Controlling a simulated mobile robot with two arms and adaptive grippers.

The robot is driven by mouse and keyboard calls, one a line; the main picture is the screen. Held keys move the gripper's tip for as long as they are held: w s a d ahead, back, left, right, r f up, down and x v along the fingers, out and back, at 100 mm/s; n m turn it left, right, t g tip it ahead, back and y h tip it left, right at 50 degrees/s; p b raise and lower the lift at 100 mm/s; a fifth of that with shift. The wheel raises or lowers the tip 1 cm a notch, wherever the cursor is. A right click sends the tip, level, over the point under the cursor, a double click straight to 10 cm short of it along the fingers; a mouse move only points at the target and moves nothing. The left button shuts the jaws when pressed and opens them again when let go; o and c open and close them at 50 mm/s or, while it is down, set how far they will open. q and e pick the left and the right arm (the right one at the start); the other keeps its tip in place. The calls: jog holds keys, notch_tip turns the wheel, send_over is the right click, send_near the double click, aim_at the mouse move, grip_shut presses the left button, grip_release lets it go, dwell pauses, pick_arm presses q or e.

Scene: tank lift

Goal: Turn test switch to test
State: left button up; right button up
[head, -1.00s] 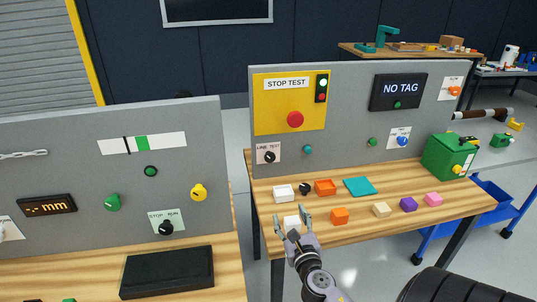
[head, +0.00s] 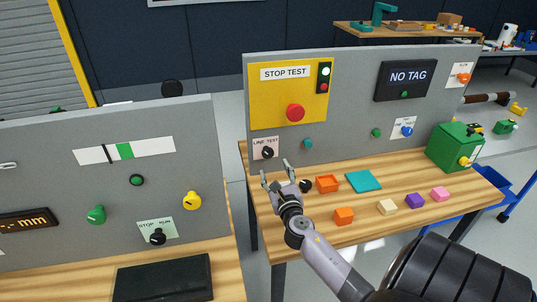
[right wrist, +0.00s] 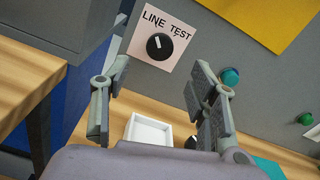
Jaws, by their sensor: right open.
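The test switch (head: 267,152) is a black round knob on a pale pink plate marked LINE TEST, low on the left of the right-hand grey panel. In the right wrist view the knob (right wrist: 159,46) shows a white mark that points up and slightly left, towards the word LINE. My right gripper (head: 275,169) is open and empty, just in front of and below the switch. In the right wrist view its fingers (right wrist: 159,75) stand either side of the knob's line, apart from it. My left gripper is not in view.
A teal button (head: 308,144) sits right of the switch, and a red stop button (head: 295,112) above on a yellow plate. A white tray (right wrist: 148,130), an orange tray (head: 327,184) and coloured blocks lie on the table below. A gap separates the left panel (head: 60,185).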

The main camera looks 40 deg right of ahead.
aim_at(268, 154)
jog(key=x, duration=0.8)
jog(key=shift+w+d+f, duration=0.1)
jog(key=shift+w+d, duration=0.15)
jog(key=shift+w, duration=0.15)
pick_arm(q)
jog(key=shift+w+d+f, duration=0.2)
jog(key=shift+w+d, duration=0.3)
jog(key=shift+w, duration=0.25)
pick_arm(e)
jog(key=shift+c, duration=0.3)
pick_arm(q)
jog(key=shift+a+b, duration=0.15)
jog(key=shift+b, duration=0.15)
pick_arm(e)
jog(key=c, duration=1.1)
